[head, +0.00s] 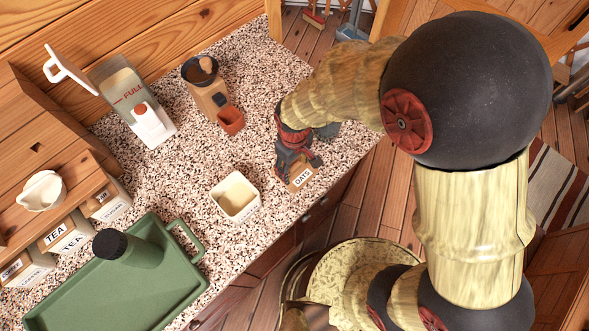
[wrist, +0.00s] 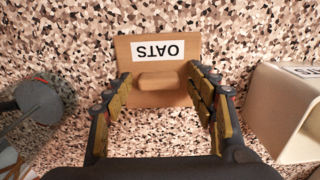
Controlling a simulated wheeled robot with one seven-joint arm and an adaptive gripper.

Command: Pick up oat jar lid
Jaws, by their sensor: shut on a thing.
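The oat jar lid (wrist: 158,48) is a flat wooden piece with a white OATS label and a raised wooden grip bar. In the head view the lid (head: 301,177) is by the front edge of the speckled counter, partly hidden by my gripper. My gripper (head: 297,163) points down at it. In the wrist view the fingers of my gripper (wrist: 160,83) are on both sides of the lid, shut on it. I cannot tell whether the lid touches the counter. An open, lidless cream jar (head: 235,196) stands to the left in the head view and at right in the wrist view (wrist: 285,112).
A wooden grinder (head: 207,92) and a clear FULL container (head: 133,102) stand further back. A green tray (head: 120,285) with a dark green cylinder (head: 128,248) lies at front left. Labelled canisters (head: 66,236) stand under a wooden shelf. Counter between grinder and cream jar is clear.

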